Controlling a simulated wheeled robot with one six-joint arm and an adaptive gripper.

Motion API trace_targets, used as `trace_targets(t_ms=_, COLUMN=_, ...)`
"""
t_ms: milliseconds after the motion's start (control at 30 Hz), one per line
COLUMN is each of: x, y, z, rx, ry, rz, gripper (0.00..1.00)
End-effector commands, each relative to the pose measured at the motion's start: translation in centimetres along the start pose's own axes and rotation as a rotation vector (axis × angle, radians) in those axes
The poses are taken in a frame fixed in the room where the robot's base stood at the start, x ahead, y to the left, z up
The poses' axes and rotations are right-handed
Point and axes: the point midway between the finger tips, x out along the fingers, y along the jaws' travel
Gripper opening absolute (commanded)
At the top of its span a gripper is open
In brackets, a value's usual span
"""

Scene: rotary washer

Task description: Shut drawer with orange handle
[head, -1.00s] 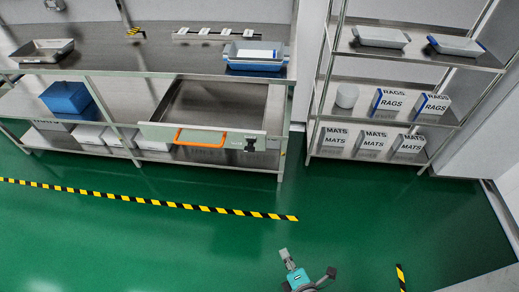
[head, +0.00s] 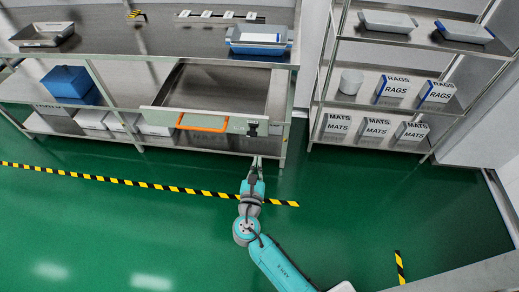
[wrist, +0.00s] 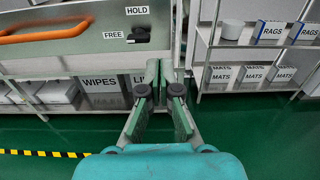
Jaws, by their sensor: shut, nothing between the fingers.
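The drawer (head: 165,115) under the bench top is pulled out, its interior visible from above. Its pale front carries an orange bar handle (head: 203,122), which also shows at the upper left of the wrist view (wrist: 45,34). Right of the handle is a black knob (wrist: 141,34) with HOLD above it and FREE to its left; its lever seems to lie toward FREE. My gripper (head: 257,160) is shut and empty. In the wrist view its fingertips (wrist: 165,68) are below and right of the knob, near the drawer front's right end; contact cannot be told.
The bench's right leg (head: 285,135) stands just right of the drawer. A lower shelf with boxes (wrist: 100,85) lies beneath. A metal rack (head: 375,105) with RAGS and MATS boxes stands further right. The green floor in front is clear, with striped tape (head: 150,184).

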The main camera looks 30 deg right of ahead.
Motion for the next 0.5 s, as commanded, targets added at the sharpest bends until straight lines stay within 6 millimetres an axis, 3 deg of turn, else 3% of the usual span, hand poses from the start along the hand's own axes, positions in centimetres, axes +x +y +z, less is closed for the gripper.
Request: trace_targets(t_ms=500, x=9.2, y=-0.1, z=0.0, rx=0.004, ry=0.001, rz=-0.002, gripper=0.0)
